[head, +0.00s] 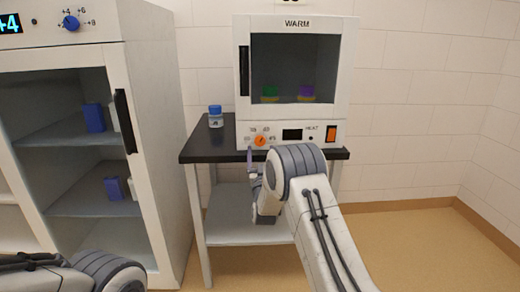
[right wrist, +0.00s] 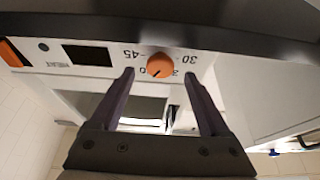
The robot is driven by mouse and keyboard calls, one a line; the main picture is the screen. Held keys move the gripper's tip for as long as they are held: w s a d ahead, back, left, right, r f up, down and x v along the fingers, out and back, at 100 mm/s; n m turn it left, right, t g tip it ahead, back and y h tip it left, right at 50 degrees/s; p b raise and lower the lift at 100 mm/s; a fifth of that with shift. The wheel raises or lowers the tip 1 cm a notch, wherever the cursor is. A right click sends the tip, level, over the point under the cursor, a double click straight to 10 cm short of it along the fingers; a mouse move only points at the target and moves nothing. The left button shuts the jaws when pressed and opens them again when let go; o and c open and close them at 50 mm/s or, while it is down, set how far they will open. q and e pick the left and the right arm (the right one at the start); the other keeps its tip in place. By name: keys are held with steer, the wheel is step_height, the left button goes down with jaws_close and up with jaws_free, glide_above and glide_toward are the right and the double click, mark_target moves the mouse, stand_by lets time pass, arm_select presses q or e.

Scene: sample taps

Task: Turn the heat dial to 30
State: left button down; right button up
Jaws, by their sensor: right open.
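The heat dial is an orange knob (head: 260,141) on the white front panel of the WARM cabinet (head: 297,22). In the right wrist view, the heat dial (right wrist: 160,65) shows upside down with printed numbers around it, including 30 and 45. A dark mark on the knob points to the lower left there; I cannot tell which number it meets. My right gripper (right wrist: 159,73) is open, one finger on either side of the knob, apart from it. In the head view, the right gripper (head: 251,158) is just below the panel, partly hidden by my arm. My left gripper is out of view.
The cabinet stands on a black-topped table (head: 196,150), with a blue-capped jar (head: 215,117) at left. A dark display (head: 292,135) and orange switch (head: 331,133) share the panel. The floor (head: 425,250) at right is clear.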

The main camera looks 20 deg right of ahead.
mark_target(260, 143)
steer(key=shift+x, duration=1.55)
steer(key=shift+c, duration=0.3)
jaws_close()
